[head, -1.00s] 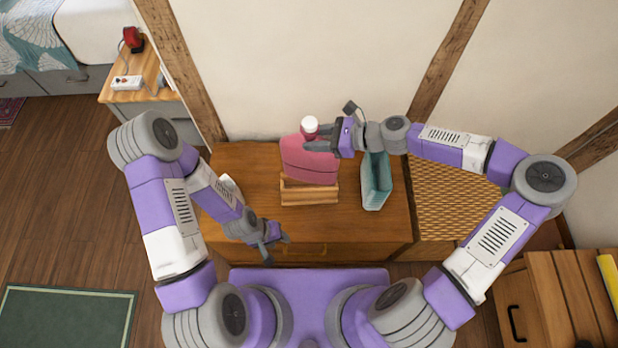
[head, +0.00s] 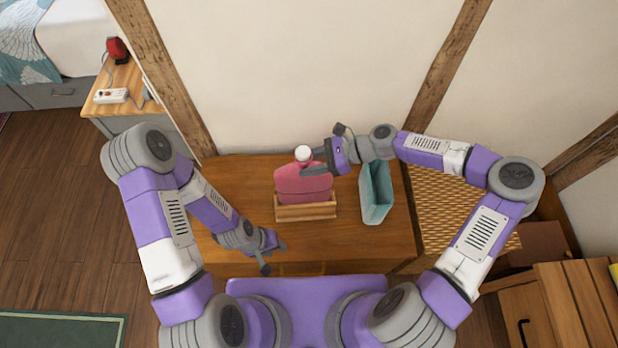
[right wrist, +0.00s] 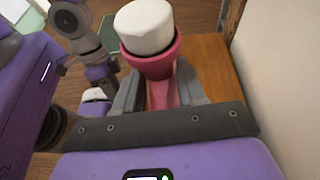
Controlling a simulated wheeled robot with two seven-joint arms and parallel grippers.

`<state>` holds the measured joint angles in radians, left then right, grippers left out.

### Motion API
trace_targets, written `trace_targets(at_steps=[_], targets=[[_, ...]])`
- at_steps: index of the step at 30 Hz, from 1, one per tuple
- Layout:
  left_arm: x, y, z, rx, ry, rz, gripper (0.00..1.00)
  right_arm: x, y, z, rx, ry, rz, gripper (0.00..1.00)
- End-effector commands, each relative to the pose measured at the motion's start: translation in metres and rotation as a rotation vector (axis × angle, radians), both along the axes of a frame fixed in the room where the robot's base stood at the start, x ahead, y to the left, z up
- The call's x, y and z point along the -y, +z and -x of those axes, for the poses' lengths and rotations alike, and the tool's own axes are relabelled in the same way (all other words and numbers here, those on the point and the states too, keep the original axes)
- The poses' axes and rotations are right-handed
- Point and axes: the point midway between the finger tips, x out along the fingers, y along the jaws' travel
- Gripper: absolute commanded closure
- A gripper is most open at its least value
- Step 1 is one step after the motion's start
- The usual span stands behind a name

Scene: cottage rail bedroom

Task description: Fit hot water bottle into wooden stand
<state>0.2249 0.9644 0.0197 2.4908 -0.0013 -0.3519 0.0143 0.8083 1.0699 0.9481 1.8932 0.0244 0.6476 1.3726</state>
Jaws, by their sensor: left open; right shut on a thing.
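The pink hot water bottle (head: 303,186) with a white cap (head: 303,153) is upright at the wooden stand (head: 306,212) on the brown cabinet top. Its lower edge is hidden behind the stand's front wall, and I cannot tell whether it rests on the bottom. My right gripper (head: 318,168) is shut on the bottle's neck from the right. In the right wrist view the fingers (right wrist: 160,92) are on both sides of the pink neck below the white cap (right wrist: 145,27). My left gripper (head: 274,258) is open and empty near the cabinet's front edge, left of the stand.
A teal open container (head: 376,195) stands right of the stand, below my right forearm. A woven surface (head: 455,205) lies further right. The wall (head: 300,70) rises close behind the cabinet (head: 345,240). The cabinet top in front of the stand is clear.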

Motion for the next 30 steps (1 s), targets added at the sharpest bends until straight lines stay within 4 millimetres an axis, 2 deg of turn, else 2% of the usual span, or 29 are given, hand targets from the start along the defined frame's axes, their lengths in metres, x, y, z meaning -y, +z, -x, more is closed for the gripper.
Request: trace_targets(at_steps=[3,10,18,26,27,30], targets=[[0.0,-0.006,0.0,0.0,0.0,0.0,0.57,-0.001,-0.014,0.0,0.0,0.0,-0.004,1.0],[0.0,-0.01,0.0,0.0,0.0,0.0,0.57,-0.001,-0.027,0.0,-0.001,0.0,-0.003,1.0],[0.0,-0.023,0.0,0.0,0.0,0.0,0.57,-0.001,-0.062,0.0,0.0,-0.001,-0.003,1.0],[0.0,-0.022,0.0,0.0,0.0,0.0,0.57,-0.001,-0.062,0.0,0.001,0.0,-0.002,1.0],[0.0,-0.022,0.0,0.0,0.0,0.0,0.57,0.0,-0.064,0.0,-0.001,-0.001,0.0,0.59],[0.0,-0.022,0.0,0.0,0.0,0.0,0.57,0.0,-0.064,0.0,0.0,-0.001,0.0,0.44]])
